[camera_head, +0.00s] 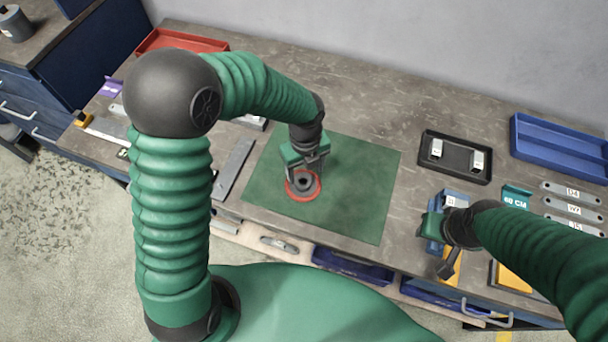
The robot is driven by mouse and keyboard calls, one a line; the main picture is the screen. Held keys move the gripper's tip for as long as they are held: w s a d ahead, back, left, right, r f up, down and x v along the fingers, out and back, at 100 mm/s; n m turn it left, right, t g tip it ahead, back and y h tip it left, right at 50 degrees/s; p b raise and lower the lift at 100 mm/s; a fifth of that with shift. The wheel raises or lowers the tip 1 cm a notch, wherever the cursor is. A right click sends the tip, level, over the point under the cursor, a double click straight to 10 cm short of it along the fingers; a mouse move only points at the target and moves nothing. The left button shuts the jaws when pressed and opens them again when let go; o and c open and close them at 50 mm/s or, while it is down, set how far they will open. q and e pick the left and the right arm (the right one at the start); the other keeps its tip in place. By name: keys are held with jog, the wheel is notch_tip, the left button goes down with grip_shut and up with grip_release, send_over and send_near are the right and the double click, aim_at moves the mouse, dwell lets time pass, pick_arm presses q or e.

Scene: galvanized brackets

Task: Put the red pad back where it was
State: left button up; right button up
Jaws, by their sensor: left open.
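The red pad (303,199) is a round disc lying on the green mat (350,215). A grey round piece (303,186) with a dark centre sits on the pad, leaving a red rim in view. My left gripper (306,173) is over the pad and the grey piece, pointing down, with its jaws open. Its fingers hide the far part of both, and I cannot tell if they touch the grey piece. My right gripper (437,250) is at the right of the table by a blue bin (452,198); its jaws are not clear.
A black tray (427,170) with two pale blocks stands right of the mat. A blue tray (560,150) is at the back right, with labelled grey strips (572,193) in front. A red tray (180,42) lies at the back left. Most of the mat is clear.

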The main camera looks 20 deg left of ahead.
aim_at(306, 182)
pick_arm(q)
notch_tip(306, 182, up, 7)
jog(key=s+a+n+t, duration=0.1)
jog(key=s+a+n, duration=0.2)
jog(key=n, duration=1)
jog(key=s+a+f+n+t, duration=0.1)
jog(key=s+a+n, duration=0.2)
jog(key=n, duration=1.1)
jog(key=s, duration=0.3)
jog(key=shift+s+a+f+t, duration=0.25)
jog(key=shift+s+t, duration=0.05)
jog(key=shift+s, duration=0.05)
